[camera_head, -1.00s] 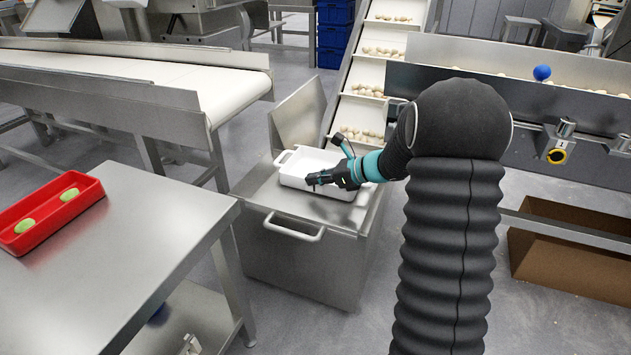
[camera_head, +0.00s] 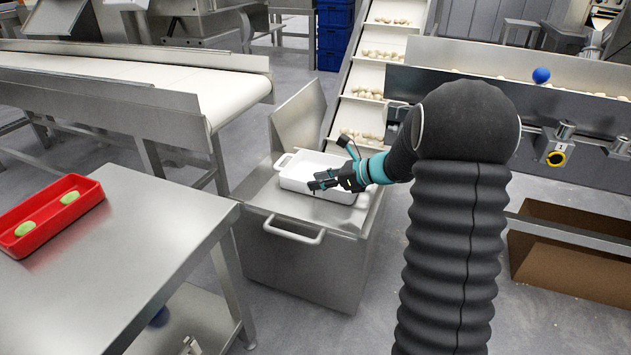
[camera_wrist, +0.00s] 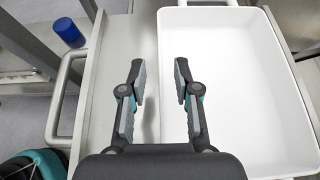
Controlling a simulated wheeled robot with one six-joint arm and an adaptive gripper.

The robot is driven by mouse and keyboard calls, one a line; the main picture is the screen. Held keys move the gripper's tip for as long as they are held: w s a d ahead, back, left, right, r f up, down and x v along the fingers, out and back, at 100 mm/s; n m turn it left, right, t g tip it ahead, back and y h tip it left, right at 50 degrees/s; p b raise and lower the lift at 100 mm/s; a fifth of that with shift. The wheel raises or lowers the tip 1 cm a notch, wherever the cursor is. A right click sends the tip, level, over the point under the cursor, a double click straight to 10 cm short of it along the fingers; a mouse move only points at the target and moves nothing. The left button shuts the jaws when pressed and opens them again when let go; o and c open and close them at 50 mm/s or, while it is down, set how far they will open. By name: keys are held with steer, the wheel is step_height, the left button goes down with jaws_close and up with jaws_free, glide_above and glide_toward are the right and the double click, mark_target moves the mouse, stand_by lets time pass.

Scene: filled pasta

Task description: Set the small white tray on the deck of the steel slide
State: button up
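The small white tray (camera_head: 292,183) stands level on the steel deck (camera_head: 262,190) of a box-shaped unit with a front handle, which looks like the steel slide. The tray also fills the right of the wrist view (camera_wrist: 245,85), empty, with bare deck (camera_wrist: 117,60) to its left. My gripper (camera_head: 318,184) is over the tray's near right part in the head view. In the wrist view my gripper (camera_wrist: 159,78) is open, with nothing between its fingers; the tray's side wall passes beneath them. I cannot tell whether a finger touches the tray.
A tilted steel plate (camera_head: 298,115) rises behind the deck. The front handle (camera_head: 293,230) sticks out. A steel table (camera_head: 130,240) with a red tray (camera_head: 84,186) stands left, a belt conveyor (camera_head: 190,90) behind it, and an inclined conveyor (camera_head: 362,105) beyond the deck.

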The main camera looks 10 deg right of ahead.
steer(key=p+v, duration=0.1)
steer(key=v, duration=0.8)
steer(key=shift+s+d, duration=0.1)
steer(key=shift+d, duration=0.05)
steer(key=s+a+r+n+g+h, duration=0.2)
steer(key=s+a+r+n, duration=0.1)
steer(key=s+a+n, duration=0.4)
steer(key=s+a+r+n+g+h, duration=0.2)
steer(key=s+a+n, duration=0.25)
steer(key=s, duration=0.45)
steer(key=s+d+r+n+t+h, duration=0.1)
steer(key=s+n+h, duration=0.5)
steer(key=s+n, duration=0.7)
steer(key=shift+s+d+r+n+t, duration=0.3)
steer(key=shift+s+t, duration=0.2)
steer(key=shift+s, duration=0.8)
steer(key=shift+a, duration=0.1)
